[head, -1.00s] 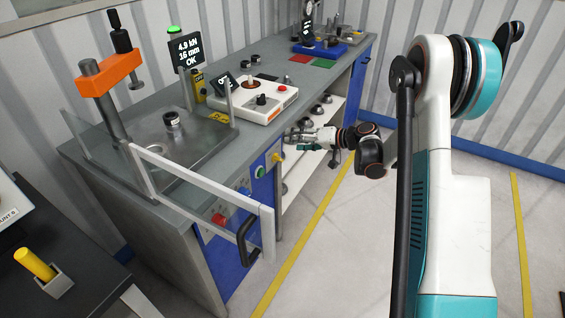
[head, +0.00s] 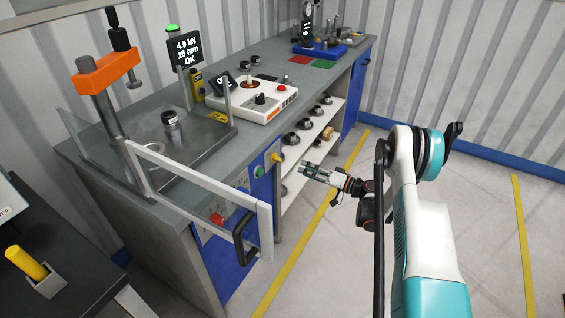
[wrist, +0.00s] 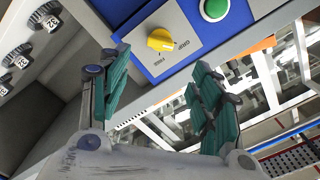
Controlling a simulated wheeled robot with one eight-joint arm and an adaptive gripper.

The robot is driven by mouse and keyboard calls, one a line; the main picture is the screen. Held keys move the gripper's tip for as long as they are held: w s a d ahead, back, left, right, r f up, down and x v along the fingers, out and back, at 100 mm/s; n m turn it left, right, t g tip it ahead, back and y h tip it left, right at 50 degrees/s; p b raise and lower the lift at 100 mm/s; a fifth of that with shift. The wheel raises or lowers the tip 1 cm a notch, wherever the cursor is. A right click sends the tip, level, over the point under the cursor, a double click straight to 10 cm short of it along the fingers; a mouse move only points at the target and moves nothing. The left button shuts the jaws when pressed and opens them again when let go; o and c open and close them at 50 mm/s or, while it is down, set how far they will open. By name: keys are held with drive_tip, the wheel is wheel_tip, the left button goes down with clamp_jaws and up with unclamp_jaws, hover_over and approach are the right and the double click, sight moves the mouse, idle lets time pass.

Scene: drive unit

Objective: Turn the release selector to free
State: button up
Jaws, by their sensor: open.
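The release selector (wrist: 165,40) is a yellow knob on a light plate on the blue front panel, with GRIP and FREE lettering beside it in the wrist view. In the head view the selector (head: 278,157) sits at the right end of the bench's control panel. I cannot tell for sure which mark the knob points to. My gripper (wrist: 161,62) is open and empty, its teal-padded fingers apart, with the knob showing between and beyond the fingertips. In the head view my gripper (head: 306,172) is just right of the selector, apart from it.
A green button (wrist: 214,9) is beside the selector; a red button (head: 216,218) is lower left on the panel. A clear guard with a black handle (head: 245,238) juts out at the left. Shelves with dark round parts (head: 305,124) are behind my gripper. The floor in front is clear.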

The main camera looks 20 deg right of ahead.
sight(281, 160)
drive_tip(key=b+x, duration=0.3)
drive_tip(key=x, duration=0.8)
drive_tip(key=shift+w+a, duration=0.2)
drive_tip(key=c, duration=1.1)
